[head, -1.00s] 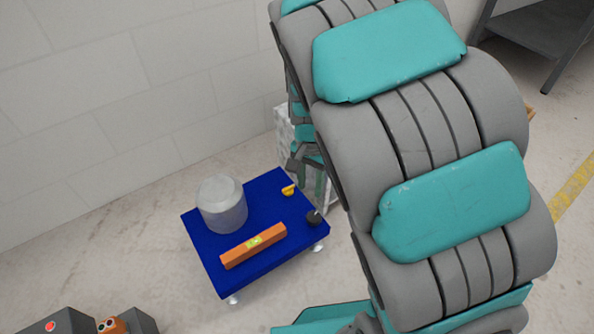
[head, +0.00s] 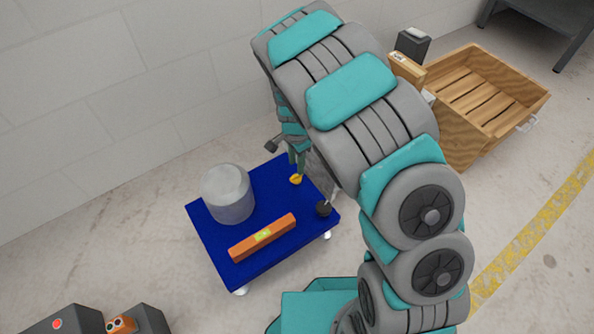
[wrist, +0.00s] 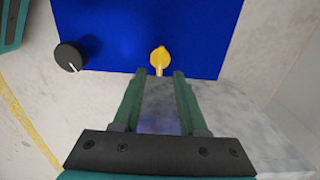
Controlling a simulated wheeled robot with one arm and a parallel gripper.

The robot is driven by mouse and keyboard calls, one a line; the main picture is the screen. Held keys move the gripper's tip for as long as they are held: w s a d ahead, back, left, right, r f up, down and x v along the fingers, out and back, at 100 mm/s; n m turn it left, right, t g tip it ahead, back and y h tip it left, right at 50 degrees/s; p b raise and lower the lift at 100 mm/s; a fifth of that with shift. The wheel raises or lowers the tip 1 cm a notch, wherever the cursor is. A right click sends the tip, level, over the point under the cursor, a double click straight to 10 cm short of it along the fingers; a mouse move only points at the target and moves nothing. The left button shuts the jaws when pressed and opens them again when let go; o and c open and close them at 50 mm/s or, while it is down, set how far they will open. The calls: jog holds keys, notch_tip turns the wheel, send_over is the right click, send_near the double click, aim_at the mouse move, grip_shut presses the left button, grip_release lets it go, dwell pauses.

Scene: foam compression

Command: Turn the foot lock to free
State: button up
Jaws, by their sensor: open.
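A blue platform trolley (head: 265,200) stands on the floor on small wheels. A small yellow lever (head: 296,180) sits at its right edge, and a black knob (head: 323,209) sits at the near right corner. I cannot tell from the labels which is the foot lock. My gripper (head: 297,163) is open, pointing down beside the yellow lever. In the wrist view, the yellow lever (wrist: 160,57) lies just beyond and between my open fingertips (wrist: 159,72). The black knob (wrist: 70,56), with a white line, is to the left. Contact with the lever cannot be told.
A grey-white cylinder (head: 228,194) and an orange spirit level (head: 263,237) rest on the trolley. A wooden crate (head: 485,100) stands at right. A wall is behind.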

aim_at(296, 175)
notch_tip(296, 175, down, 5)
jog(key=shift+c, duration=0.4)
grip_shut()
dwell(0.4)
